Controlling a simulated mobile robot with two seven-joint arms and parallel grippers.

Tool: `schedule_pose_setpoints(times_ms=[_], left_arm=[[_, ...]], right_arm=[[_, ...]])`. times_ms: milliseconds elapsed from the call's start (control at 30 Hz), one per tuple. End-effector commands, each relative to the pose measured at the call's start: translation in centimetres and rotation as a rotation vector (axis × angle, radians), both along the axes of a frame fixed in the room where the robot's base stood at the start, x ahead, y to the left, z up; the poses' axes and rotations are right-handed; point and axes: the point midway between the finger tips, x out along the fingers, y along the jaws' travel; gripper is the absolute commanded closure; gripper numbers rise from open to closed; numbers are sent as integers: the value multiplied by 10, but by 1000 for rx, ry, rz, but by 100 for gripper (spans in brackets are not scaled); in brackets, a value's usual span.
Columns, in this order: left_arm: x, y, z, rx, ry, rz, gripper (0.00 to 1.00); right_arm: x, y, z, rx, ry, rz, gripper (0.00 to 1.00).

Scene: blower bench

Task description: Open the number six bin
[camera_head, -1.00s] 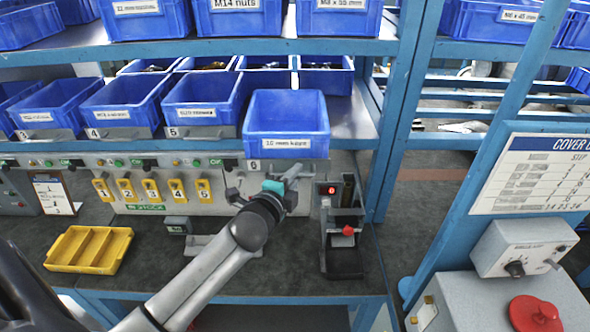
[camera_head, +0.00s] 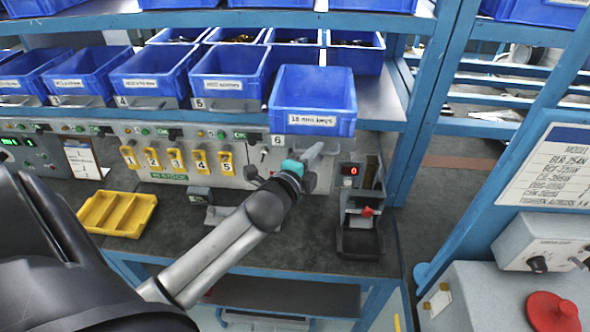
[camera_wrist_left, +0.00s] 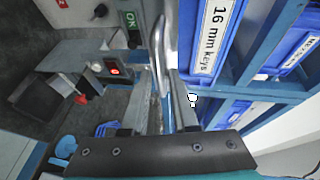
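The number six bin (camera_head: 312,108) is a blue bin labelled "16 mm keys". It stands out from the shelf, further forward than its neighbours, above the number 6 plate (camera_head: 278,140). Its label side also shows in the left wrist view (camera_wrist_left: 230,20). My left gripper (camera_head: 312,153) is just below the bin's front. In the left wrist view its fingers (camera_wrist_left: 160,92) are apart, with a curved metal handle (camera_wrist_left: 160,45) just beyond and between the tips. I cannot tell whether they touch it. My right gripper is not in view.
Bin five (camera_head: 222,80) and other blue bins sit further back on the left. Yellow numbered tags (camera_head: 175,160) hang below the shelf. A yellow tray (camera_head: 116,212) and a device with a red display (camera_head: 350,170) stand on the bench. A blue upright (camera_head: 425,120) rises right of the bin.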

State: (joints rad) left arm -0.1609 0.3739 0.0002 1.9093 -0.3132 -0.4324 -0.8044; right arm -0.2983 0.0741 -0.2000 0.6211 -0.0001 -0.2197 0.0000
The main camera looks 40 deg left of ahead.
Motion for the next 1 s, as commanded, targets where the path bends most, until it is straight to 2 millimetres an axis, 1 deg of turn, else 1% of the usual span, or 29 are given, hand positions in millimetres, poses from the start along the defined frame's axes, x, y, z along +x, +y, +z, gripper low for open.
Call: schedule_pose_setpoints(times_ms=[100,600,800,1000], left_arm=[[-19,-3,2,0,3,-1,73],[-97,-15,16,0,4,1,73],[-119,-18,20,-2,4,1,73],[-130,-19,23,0,2,1,73]], right_arm=[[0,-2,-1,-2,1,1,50],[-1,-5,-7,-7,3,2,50],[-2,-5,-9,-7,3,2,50],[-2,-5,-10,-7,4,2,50]])
